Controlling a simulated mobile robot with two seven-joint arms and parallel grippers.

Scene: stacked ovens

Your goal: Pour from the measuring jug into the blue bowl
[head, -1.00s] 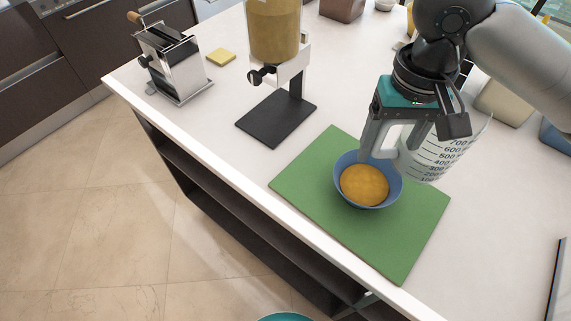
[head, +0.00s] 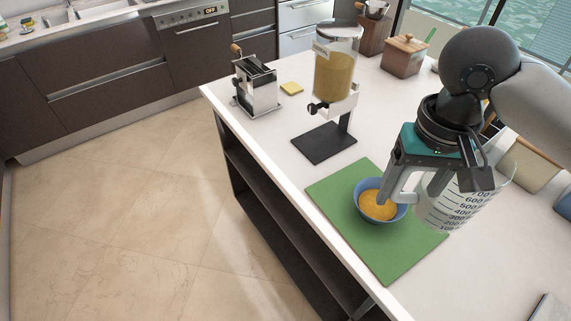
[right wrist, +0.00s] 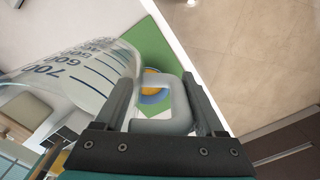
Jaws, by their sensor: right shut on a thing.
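The blue bowl (head: 367,211) stands on the green cutting board (head: 336,185) and holds an orange-yellow content. My right gripper (head: 408,192) is shut on the handle of the clear measuring jug (head: 453,207), just right of the bowl. The jug has dark volume marks and looks close to upright and empty. In the right wrist view the jug (right wrist: 85,75) is at the left, its handle between the fingers (right wrist: 160,105), with part of the bowl (right wrist: 153,98) seen behind the handle. I cannot tell the jug's exact height above the board. My left gripper is not in view.
A cereal dispenser (head: 335,75) on a black base stands behind the board. A wooden box (head: 404,57) stands at the back. The counter's front edge runs close to the board.

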